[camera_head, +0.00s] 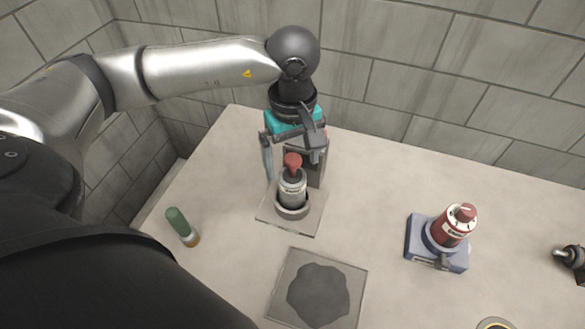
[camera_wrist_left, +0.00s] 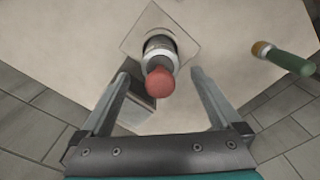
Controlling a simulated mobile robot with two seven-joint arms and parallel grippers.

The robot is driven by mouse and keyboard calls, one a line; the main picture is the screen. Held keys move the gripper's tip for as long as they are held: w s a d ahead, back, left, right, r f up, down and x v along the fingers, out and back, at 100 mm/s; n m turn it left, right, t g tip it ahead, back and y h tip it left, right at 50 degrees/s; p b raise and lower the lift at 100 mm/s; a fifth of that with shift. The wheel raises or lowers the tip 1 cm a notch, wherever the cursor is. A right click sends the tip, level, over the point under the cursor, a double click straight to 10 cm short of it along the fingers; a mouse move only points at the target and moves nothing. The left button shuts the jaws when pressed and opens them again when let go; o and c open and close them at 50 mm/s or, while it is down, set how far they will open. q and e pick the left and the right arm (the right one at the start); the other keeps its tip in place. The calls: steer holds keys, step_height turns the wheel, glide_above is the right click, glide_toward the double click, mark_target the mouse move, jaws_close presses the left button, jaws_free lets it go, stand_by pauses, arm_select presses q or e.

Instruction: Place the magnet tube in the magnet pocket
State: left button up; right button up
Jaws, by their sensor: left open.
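In the left wrist view the red knob (camera_wrist_left: 160,83) lies between the open fingers, and the plate (camera_wrist_left: 142,28) shows beyond. I cannot tell for certain which holder is the magnet pocket. My right gripper is out of view.
A red tube (camera_head: 453,226) stands in a blue holder (camera_head: 437,255) at the right. A green-handled item (camera_head: 180,225) is at the left. A square plate with a dark patch (camera_head: 318,292) lies in front. A dark and silver object (camera_head: 572,258) is at the right edge. Brick walls stand behind.

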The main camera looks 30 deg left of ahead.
arm_select(q)
step_height(320, 180, up, 8)
steer(key=shift+f+p, duration=0.1)
steer(key=shift+p, duration=0.25)
stand_by(0.9)
